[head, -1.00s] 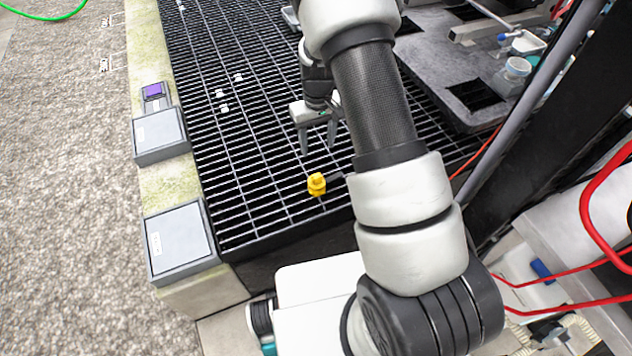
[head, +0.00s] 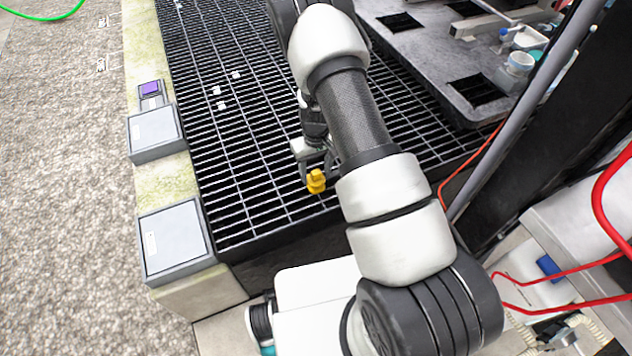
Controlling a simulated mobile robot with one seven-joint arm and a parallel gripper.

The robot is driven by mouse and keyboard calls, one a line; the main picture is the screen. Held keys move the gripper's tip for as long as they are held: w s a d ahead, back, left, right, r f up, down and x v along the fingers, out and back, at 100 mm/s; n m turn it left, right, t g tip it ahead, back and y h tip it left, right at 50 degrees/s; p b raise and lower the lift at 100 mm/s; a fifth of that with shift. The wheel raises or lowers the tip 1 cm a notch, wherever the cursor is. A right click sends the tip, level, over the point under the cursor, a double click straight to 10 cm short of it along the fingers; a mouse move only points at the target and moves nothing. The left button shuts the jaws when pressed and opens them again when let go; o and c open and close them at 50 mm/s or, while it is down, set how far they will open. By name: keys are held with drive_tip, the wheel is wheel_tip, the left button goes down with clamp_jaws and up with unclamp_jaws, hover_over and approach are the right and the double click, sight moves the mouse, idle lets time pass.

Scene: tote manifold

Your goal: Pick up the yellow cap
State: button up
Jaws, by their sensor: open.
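The yellow cap (head: 316,182) sits on the black grating (head: 238,140) near its front edge, left of my forearm. My gripper (head: 317,176) is open, its fingers pointing down at the cap. One finger shows at the cap's left side and the other just behind its right side. My arm partly hides the gripper's right side. I cannot tell whether the fingers touch the cap.
Several small white pieces (head: 221,105) lie on the grating further back. Two grey boxes (head: 176,240) and a purple-topped block (head: 150,88) stand on the left ledge. A dark plate with square holes (head: 437,58) lies at the right. Red hoses run along the right side.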

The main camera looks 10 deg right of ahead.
drive_tip(key=shift+f, duration=0.65)
drive_tip(key=c, duration=0.9)
drive_tip(key=shift+r, duration=0.1)
drive_tip(key=shift+c, duration=0.2)
drive_tip(key=shift+r, duration=0.1)
